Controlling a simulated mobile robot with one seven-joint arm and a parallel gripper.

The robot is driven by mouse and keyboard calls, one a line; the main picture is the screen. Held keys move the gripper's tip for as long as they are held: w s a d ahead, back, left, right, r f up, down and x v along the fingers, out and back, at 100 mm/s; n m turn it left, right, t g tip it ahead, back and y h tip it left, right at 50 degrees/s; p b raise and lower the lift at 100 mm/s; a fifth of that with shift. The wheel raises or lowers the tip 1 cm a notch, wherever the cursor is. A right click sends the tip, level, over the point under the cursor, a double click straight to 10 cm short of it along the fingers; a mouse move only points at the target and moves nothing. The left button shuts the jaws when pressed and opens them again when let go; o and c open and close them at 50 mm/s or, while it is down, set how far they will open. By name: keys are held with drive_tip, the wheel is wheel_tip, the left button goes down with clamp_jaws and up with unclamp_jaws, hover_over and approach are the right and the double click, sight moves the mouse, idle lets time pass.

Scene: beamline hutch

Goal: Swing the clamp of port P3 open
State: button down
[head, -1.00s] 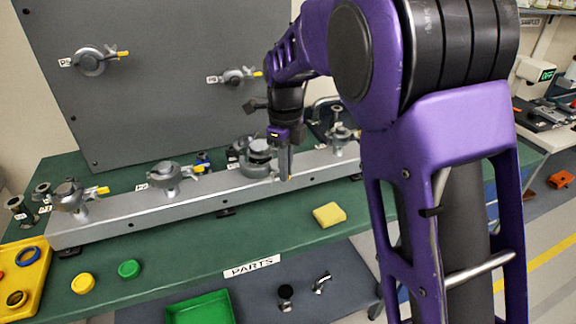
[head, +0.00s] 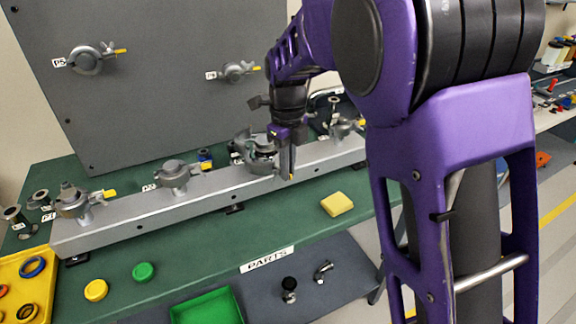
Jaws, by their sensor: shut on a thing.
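The grey clamp (head: 258,155) of the third port along the metal rail (head: 210,195) is partly behind my gripper in the head view. I cannot read its label; by its place between P2 and the right-hand port I take it as P3. My gripper (head: 287,172) points down at the clamp's right front side, shut on a part of it. The held part is hidden between the fingers. The clamp shows a curved arm spread to the left and a dark gap around its middle.
Clamped ports with yellow-tipped levers stand at P2 (head: 174,176) and at the rail's left end (head: 75,202). A grey panel (head: 160,110) rises behind with two more clamps. A yellow block (head: 337,204) lies in front; a green tray (head: 207,308) is lower.

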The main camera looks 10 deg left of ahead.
drive_tip(key=shift+a, duration=0.1)
idle(0.3)
drive_tip(key=c, duration=1)
unclamp_jaws()
wheel_tip(320, 180, up, 18)
drive_tip(key=shift+s+f, duration=0.1)
drive_tip(key=shift+f, duration=0.15)
